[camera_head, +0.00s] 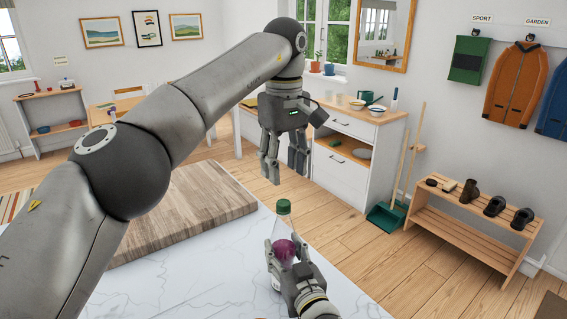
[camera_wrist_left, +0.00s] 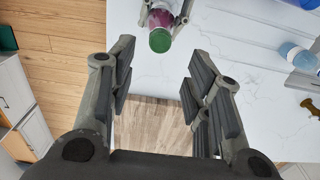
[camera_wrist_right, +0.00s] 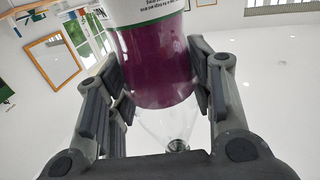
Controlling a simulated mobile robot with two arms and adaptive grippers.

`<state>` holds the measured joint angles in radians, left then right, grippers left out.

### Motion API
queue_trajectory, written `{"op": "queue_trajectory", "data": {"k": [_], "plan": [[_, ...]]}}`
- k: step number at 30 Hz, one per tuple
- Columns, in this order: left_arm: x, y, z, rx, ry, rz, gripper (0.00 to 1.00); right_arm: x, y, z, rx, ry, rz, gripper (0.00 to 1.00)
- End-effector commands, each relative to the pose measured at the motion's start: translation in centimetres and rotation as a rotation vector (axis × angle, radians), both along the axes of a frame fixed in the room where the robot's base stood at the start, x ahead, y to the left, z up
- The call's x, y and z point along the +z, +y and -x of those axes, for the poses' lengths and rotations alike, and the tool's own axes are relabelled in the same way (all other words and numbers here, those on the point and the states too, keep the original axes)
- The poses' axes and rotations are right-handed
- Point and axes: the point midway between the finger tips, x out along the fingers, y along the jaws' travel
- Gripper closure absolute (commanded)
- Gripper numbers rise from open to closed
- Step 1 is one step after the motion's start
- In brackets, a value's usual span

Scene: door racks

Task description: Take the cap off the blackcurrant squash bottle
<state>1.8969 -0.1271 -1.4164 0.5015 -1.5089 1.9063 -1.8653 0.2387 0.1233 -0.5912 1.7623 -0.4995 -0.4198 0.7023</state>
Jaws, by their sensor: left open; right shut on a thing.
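The blackcurrant squash bottle (camera_head: 283,232) stands upright at the marble counter's right part, with purple showing at its label. Its green cap (camera_head: 284,206) is on top; the cap also shows in the left wrist view (camera_wrist_left: 160,40). My left gripper (camera_head: 285,165) is open and empty, above the bottle and apart from the cap. In the left wrist view its open fingers (camera_wrist_left: 160,100) point toward the counter, the cap lying beyond them.
A wooden board (camera_head: 190,210) lies on the marble counter (camera_head: 200,275) left of the bottle. A shoe bench (camera_head: 470,215) stands away on the floor.

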Motion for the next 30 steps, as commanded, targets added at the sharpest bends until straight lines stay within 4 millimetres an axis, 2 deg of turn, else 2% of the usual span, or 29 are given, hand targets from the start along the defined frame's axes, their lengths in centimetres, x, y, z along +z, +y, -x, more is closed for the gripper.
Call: {"op": "queue_trajectory", "data": {"k": [6,13,22,30], "plan": [[0.0,0.0,0.0,-0.383,0.001,0.0,0.55,0.1,0.0,0.0,0.0,-0.003,-0.001,1.0],[0.0,0.0,0.0,-0.673,0.001,0.001,0.55,0.2,0.0,0.0,0.0,-0.003,-0.001,1.0],[-1.0,0.1,-0.1,-0.774,0.003,0.0,0.55,0.2,0.0,0.0,0.001,-0.004,-0.001,1.0],[-4.8,0.1,0.0,-0.773,0.005,0.001,0.55,0.2,0.0,0.0,0.001,-0.004,-0.001,1.0]]}}
